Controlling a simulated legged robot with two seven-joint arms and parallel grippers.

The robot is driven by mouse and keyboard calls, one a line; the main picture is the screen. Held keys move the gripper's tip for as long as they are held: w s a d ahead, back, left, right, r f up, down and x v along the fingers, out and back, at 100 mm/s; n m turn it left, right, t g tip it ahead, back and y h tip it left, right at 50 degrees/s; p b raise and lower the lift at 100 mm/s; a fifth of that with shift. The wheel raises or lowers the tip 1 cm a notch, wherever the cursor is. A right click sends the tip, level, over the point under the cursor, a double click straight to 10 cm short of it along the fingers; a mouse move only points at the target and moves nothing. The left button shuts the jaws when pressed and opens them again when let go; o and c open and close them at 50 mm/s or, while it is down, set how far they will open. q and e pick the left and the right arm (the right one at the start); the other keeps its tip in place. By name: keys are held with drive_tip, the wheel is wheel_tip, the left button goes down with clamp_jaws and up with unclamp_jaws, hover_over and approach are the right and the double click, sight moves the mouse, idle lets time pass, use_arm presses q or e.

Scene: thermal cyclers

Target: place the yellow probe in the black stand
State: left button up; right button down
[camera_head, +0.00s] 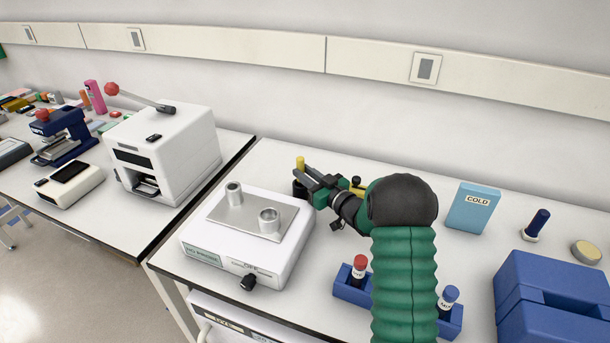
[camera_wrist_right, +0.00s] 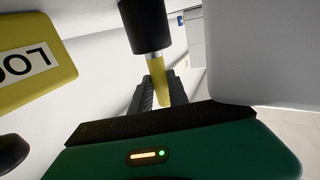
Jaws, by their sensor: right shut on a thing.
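The yellow probe (camera_head: 300,163) stands roughly upright at the tip of my right gripper (camera_head: 311,182), on the far side of the white device. The probe also shows in the right wrist view (camera_wrist_right: 161,84), between the two dark fingers of the gripper (camera_wrist_right: 160,92), which is shut on it. The black stand (camera_head: 299,189) is directly below the probe, partly hidden by the fingers. In the wrist view a black cylinder (camera_wrist_right: 145,25) with a pale metal band lines up with the probe's end. I cannot tell how deep the probe sits in it. My left gripper is not in view.
A white device (camera_head: 235,258) with two metal cups stands left of the gripper. A yellow box (camera_wrist_right: 35,62) is close by, mostly hidden behind my arm in the head view. A blue tube rack (camera_head: 350,292) and a COLD box (camera_head: 472,207) lie to the right.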

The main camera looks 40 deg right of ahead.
drive_tip(key=shift+a, duration=0.1)
drive_tip(key=c, duration=1.3)
unclamp_jaws()
drive_tip(key=shift+f, duration=0.1)
drive_tip(key=shift+s+r, duration=0.15)
drive_tip(key=shift+r, duration=0.05)
drive_tip(key=s, duration=1.1)
drive_tip(key=shift+s+a, duration=0.15)
drive_tip(key=shift+s, duration=0.2)
